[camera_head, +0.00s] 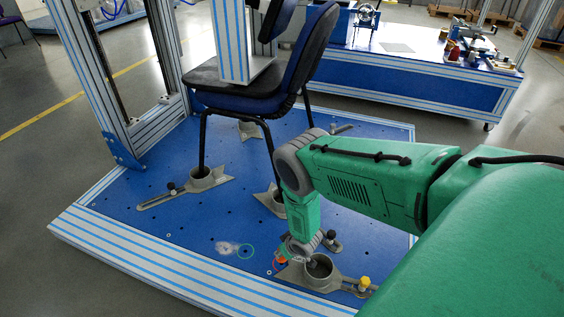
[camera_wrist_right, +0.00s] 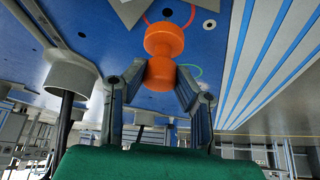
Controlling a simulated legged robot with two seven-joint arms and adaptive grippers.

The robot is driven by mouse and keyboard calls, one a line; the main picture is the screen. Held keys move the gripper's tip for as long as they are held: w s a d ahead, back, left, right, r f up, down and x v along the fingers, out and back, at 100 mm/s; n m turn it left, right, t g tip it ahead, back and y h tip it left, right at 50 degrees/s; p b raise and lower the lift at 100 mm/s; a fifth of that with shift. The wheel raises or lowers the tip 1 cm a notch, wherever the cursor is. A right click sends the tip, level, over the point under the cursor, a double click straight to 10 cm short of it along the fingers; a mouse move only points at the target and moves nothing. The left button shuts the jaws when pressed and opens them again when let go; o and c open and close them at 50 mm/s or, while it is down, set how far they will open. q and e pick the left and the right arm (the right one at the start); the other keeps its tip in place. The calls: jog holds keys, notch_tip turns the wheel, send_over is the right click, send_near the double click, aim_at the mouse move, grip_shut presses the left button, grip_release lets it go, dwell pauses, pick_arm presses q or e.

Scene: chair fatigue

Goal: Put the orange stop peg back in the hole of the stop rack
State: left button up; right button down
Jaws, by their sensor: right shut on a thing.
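The orange stop peg (camera_wrist_right: 163,45) is a round double-headed piece, held between the two grey fingers of my right gripper (camera_wrist_right: 158,82) in the wrist view. In the head view only a small orange part of the peg (camera_head: 282,260) shows beside my right gripper (camera_head: 290,256), low over the blue plate. A green ring (camera_head: 246,251) circles a spot on the plate just left of it, and a red-orange ring shows beside the peg. I cannot make out a separate stop rack; the plate (camera_head: 200,222) has several holes. My left gripper is not in view.
A grey foot cup (camera_head: 318,268) with a yellow knob (camera_head: 364,282) stands close to the right of my gripper. A chair (camera_head: 240,100) stands in similar cups behind. The plate's striped front edge (camera_head: 160,265) is near. Plate left of the gripper is mostly clear.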

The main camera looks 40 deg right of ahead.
jog(key=shift+r, duration=0.1)
jog(key=shift+r+p, duration=1.6)
jog(key=shift+r, duration=0.4)
jog(key=shift+f, duration=0.1)
